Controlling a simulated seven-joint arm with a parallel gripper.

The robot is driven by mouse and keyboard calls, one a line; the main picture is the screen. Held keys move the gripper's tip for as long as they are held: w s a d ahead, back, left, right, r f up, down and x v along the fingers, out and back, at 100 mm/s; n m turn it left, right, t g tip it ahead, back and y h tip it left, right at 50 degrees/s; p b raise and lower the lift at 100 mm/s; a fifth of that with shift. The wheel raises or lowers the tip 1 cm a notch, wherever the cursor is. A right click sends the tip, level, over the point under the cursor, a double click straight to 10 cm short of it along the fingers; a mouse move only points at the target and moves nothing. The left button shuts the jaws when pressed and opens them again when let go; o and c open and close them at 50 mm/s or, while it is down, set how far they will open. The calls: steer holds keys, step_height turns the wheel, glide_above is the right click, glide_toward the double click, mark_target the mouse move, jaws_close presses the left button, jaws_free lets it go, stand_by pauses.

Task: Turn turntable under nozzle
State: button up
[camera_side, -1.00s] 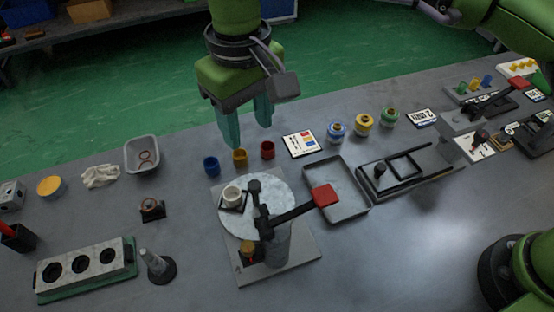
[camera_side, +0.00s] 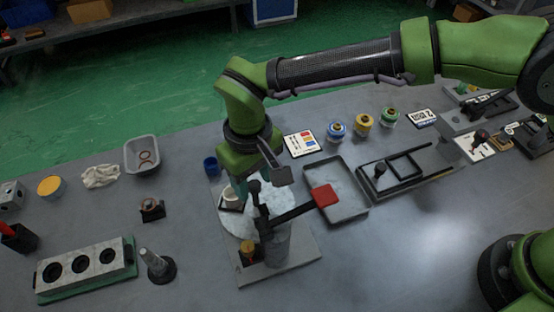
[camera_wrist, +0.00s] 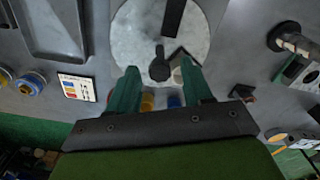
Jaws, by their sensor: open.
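The turntable is a pale marbled disc (camera_side: 290,205) on a grey base plate (camera_side: 300,255); it also shows in the wrist view (camera_wrist: 130,35). Finger contact cannot be told.
A blue cup (camera_side: 211,166) stands behind the disc. A small orange-topped peg (camera_side: 248,246) stands on the base plate. The front right table is clear.

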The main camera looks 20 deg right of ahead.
jaws_close()
